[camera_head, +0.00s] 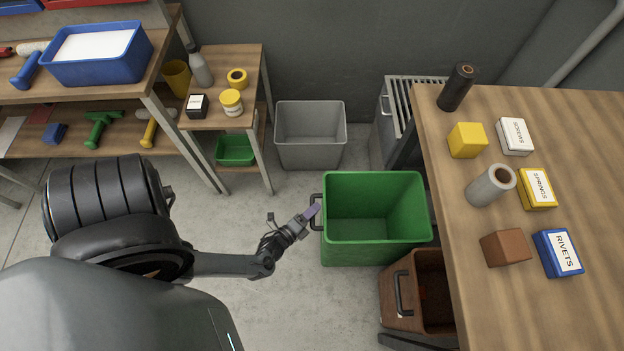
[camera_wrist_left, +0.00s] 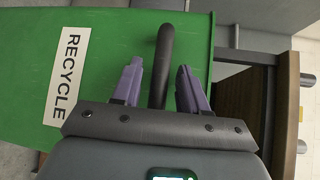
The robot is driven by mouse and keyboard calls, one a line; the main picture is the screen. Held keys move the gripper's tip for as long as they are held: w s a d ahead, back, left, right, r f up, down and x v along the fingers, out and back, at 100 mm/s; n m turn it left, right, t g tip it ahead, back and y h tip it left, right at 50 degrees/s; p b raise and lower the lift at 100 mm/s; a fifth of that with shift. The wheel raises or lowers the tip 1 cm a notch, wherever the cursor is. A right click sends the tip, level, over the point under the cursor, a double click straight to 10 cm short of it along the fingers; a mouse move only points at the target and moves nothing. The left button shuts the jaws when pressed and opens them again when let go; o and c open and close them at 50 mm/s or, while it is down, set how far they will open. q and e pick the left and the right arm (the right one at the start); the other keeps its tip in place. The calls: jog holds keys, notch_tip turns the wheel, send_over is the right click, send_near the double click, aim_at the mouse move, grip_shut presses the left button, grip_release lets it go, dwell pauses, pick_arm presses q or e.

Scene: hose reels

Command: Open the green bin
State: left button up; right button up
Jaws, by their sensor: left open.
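The green bin (camera_head: 362,250) stands beside the workbench in the head view, its top uncovered and its inside in sight, apparently empty. Its dark handle (camera_head: 317,212) is on the left side. In the left wrist view the green bin (camera_wrist_left: 112,45) shows a "RECYCLE" label (camera_wrist_left: 68,75) on its front, and the dark handle (camera_wrist_left: 165,45) lies between the purple fingers. My left gripper (camera_head: 312,210) is open at the handle, with one finger on each side and a gap to each. My right gripper is not in view.
A brown bin (camera_head: 397,287) with a handle sits just in front of the green one. A grey bin (camera_head: 310,134) stands behind. The workbench (camera_head: 590,220) with boxes and rolls bounds the right. Clear floor (camera_head: 262,212) lies left of the green bin.

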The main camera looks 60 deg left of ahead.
pick_arm(q)
jog(key=shift+s, duration=0.15)
jog(key=shift+s+d, duration=0.15)
jog(key=shift+s, duration=0.1)
jog(key=p+v, duration=0.2)
jog(key=v, duration=0.8)
